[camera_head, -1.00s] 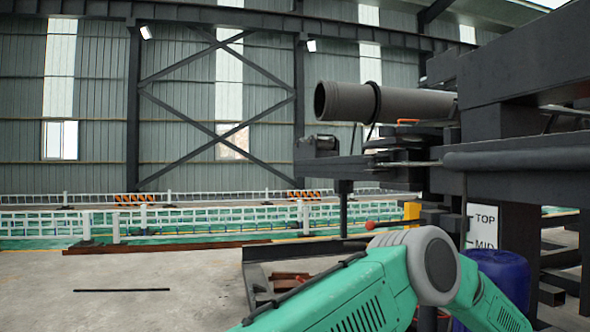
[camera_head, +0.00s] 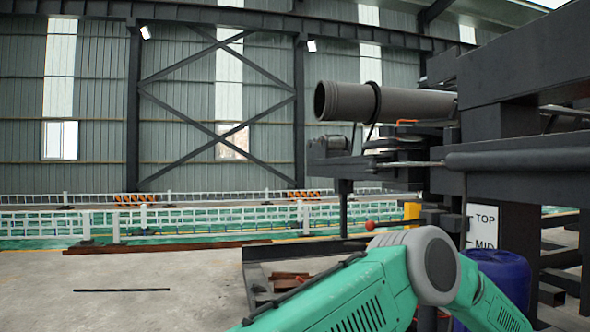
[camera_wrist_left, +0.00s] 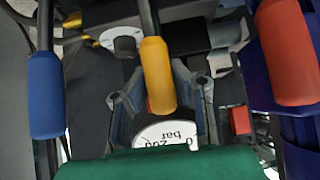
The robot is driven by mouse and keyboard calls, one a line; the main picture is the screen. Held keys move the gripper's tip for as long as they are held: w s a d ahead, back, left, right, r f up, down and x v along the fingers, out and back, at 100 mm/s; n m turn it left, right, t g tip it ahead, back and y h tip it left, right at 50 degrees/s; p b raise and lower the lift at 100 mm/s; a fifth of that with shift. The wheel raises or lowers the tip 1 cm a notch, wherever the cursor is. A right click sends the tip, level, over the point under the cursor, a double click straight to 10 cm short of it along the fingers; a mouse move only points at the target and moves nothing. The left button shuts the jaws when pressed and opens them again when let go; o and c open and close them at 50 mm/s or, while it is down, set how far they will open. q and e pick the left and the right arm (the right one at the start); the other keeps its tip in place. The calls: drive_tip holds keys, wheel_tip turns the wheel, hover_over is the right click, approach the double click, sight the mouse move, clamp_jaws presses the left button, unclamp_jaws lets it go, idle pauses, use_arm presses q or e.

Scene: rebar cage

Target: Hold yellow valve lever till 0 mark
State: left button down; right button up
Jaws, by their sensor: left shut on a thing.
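In the left wrist view the yellow valve lever (camera_wrist_left: 158,75) hangs between a blue-handled lever (camera_wrist_left: 45,95) and a red-handled lever (camera_wrist_left: 287,52). My left gripper (camera_wrist_left: 157,82) is shut on the yellow lever, its grey fingers on either side of the handle. A round white gauge face (camera_wrist_left: 168,132) marked "bar" sits below the handle, upside down and partly covered; "0" and "200" show, but no needle is clear. In the head view my left gripper is hidden beyond my green arm. My right gripper is not in view.
A dark steel machine (camera_head: 520,80) with a large grey pipe (camera_head: 400,102) fills the right side. A sign (camera_head: 484,226) reads TOP and MID beside a blue drum (camera_head: 500,275). Open concrete floor (camera_head: 130,270) lies left, with white railings (camera_head: 200,217) behind.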

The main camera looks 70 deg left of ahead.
use_arm(q)
drive_tip(key=shift+w+a+r, duration=0.2)
drive_tip(key=shift+w+r, duration=0.1)
drive_tip(key=shift+r, duration=0.25)
drive_tip(key=shift+s+a+r+t, duration=0.1)
drive_tip(key=shift+s+t, duration=0.4)
drive_tip(key=shift+s, duration=0.05)
drive_tip(key=shift+s+a+r+t, duration=0.1)
drive_tip(key=shift+s+t, duration=0.5)
drive_tip(key=shift+s, duration=0.1)
drive_tip(key=c, duration=1.4)
unclamp_jaws()
drive_tip(key=shift+r, duration=0.1)
drive_tip(key=shift+c, duration=0.2)
drive_tip(key=shift+s+f, duration=0.1)
drive_tip(key=shift+f, duration=0.15)
drive_tip(key=p+v, duration=0.8)
drive_tip(key=v, duration=0.1)
drive_tip(key=shift+p, duration=0.35)
